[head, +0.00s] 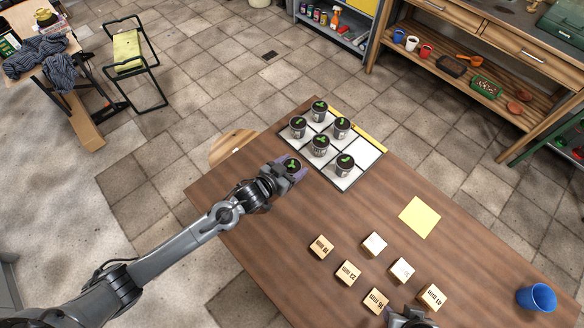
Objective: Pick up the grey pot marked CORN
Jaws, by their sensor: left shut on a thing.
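My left gripper (287,172) is shut on a dark pot (293,164) with a green sprout on top, at the left edge of the wooden table. The fingers hide most of this pot, and I cannot read its marking. Several similar pots stand on the white gridded tray: one at the far end (319,109), one at the left (298,127), one at the right (342,128), one in the middle (320,145) and one nearer (344,164). Their markings are too small to read. My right gripper (408,318) is only partly in view at the bottom edge, beside the wooden blocks.
The tray (368,154) has bare cells at the right. Several numbered wooden blocks (348,272) lie on the near part of the table (300,212), with a yellow sheet (420,217) and a blue cup (537,297) to the right. A round stool (231,145) stands beyond the left edge.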

